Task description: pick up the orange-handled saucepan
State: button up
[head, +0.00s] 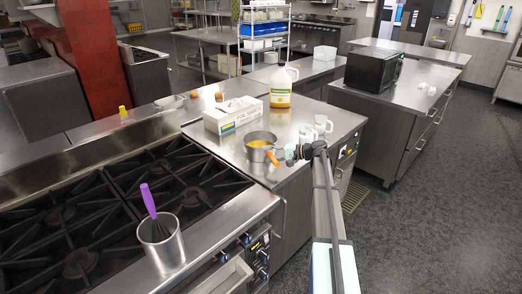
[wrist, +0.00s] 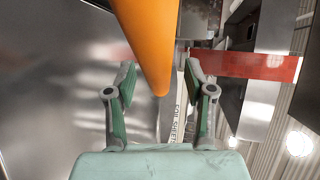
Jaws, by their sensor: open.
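The saucepan (head: 261,147) is a small metal pan with yellow-orange contents and an orange handle (head: 273,158). It stands on the steel counter to the right of the stove, its handle pointing toward the counter's near right edge. My gripper (head: 292,154) is just right of the handle in the head view, small and partly hard to make out. In the wrist view my gripper (wrist: 159,78) is open, and the orange handle (wrist: 150,45) reaches down between its two fingers with gaps at both sides. The pan's bowl is not visible there.
A white box (head: 232,115) and a jug (head: 281,88) stand behind the pan. White mugs (head: 322,125) stand close to its right. A metal pot with a purple-handled whisk (head: 160,240) stands by the stove (head: 110,210). The counter's right edge (head: 345,138) borders open floor.

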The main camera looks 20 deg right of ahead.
grip_shut()
jog(key=shift+r, duration=0.2)
